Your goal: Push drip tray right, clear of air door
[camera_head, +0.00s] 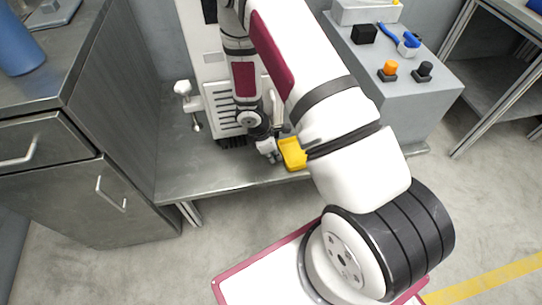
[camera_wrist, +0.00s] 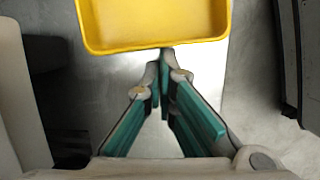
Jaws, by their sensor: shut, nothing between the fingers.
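The yellow drip tray (camera_head: 294,155) sits on the metal bench, near its front edge, partly hidden by my arm. It also fills the top of the wrist view (camera_wrist: 150,22), where it looks empty. The slotted white panel (camera_head: 228,108), which seems to be the air door, stands upright behind and left of the tray. My gripper (camera_head: 274,155) is at the tray's left side, low over the bench. In the wrist view its green-padded fingers (camera_wrist: 164,58) are shut with nothing between them. The tips are at the tray rim; I cannot tell whether they touch it.
The metal bench (camera_head: 190,150) is bare left of my gripper. A white clamp-like part (camera_head: 186,98) stands left of the panel. A grey control box (camera_head: 412,95) with orange and black knobs stands right of the tray. A cabinet (camera_head: 95,195) is at left.

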